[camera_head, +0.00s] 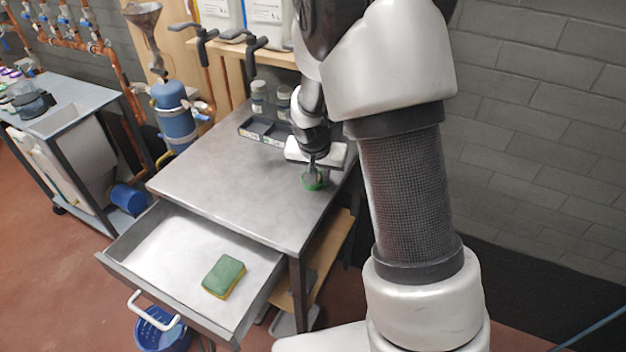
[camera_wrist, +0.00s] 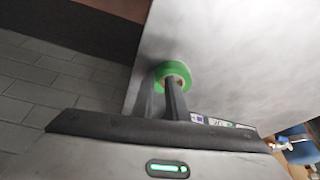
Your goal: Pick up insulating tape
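The insulating tape is a green roll (camera_head: 312,184) near the right edge of the grey table top. In the wrist view the green roll (camera_wrist: 181,67) lies at the fingertips, its pale inner ring partly hidden by a finger. My gripper (camera_head: 312,166) points down at the roll from above. In the wrist view my gripper (camera_wrist: 162,78) has its dark fingers close together, one in the roll's hole and one at its left outer side. They appear shut on the roll's wall. I cannot tell whether the roll is off the table.
The table (camera_head: 225,170) is mostly clear in front and left. A dark tray (camera_head: 262,131) with jars stands behind my gripper. The drawer (camera_head: 165,262) is open below and holds a green and yellow sponge (camera_head: 223,277). A brick wall (camera_head: 545,120) is at right.

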